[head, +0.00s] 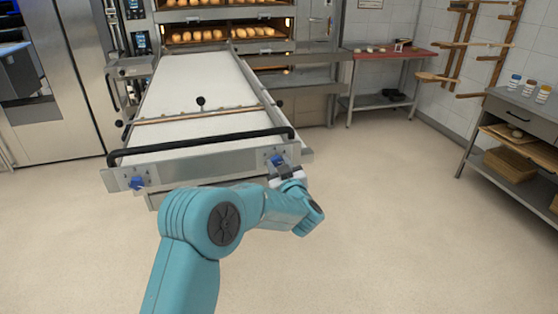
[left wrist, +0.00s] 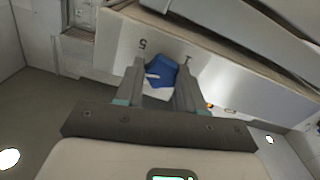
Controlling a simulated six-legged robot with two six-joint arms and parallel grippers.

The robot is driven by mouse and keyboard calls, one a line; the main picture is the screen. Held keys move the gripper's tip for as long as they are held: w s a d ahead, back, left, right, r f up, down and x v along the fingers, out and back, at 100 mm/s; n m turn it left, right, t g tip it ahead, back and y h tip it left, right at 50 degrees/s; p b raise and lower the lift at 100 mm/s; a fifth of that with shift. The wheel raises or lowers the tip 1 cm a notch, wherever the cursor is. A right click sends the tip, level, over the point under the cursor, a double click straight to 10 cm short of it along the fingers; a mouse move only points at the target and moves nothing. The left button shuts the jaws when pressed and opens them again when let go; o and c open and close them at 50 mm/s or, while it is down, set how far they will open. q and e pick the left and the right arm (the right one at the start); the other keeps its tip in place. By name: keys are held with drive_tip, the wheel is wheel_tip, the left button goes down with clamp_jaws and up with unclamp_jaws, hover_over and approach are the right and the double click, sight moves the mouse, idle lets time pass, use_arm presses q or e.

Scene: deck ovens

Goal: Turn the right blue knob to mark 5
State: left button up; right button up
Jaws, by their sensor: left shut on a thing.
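The right blue knob (head: 276,160) sits on the front metal panel of the loader, near its right end. In the left wrist view the blue knob (left wrist: 165,70) is between the fingers of my left gripper (left wrist: 160,78), which is shut on it. A white pointer line shows on the knob's left side. A mark 5 is printed up and left of the knob, and another mark is up and right, too small to read surely. In the head view my left gripper (head: 285,170) reaches the knob from the front. My right gripper is not in view.
A left blue knob (head: 137,183) is on the same panel. A black handle bar (head: 200,141) runs above the panel. The loader's pale belt (head: 195,85) leads back to ovens with bread. A red-topped table (head: 390,52) stands back right.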

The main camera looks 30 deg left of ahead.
use_arm(q)
drive_tip(key=m+p, duration=0.2)
drive_tip(key=m, duration=0.2)
drive_tip(key=shift+r, duration=0.1)
drive_tip(key=shift+m+p, duration=0.95)
drive_tip(key=shift+m, duration=0.95)
drive_tip(key=shift+f, duration=0.2)
drive_tip(key=o, duration=1)
drive_tip(key=shift+o, duration=0.2)
drive_tip(key=b+v, duration=0.3)
drive_tip(key=v, duration=1.3)
drive_tip(key=shift+s, duration=0.2)
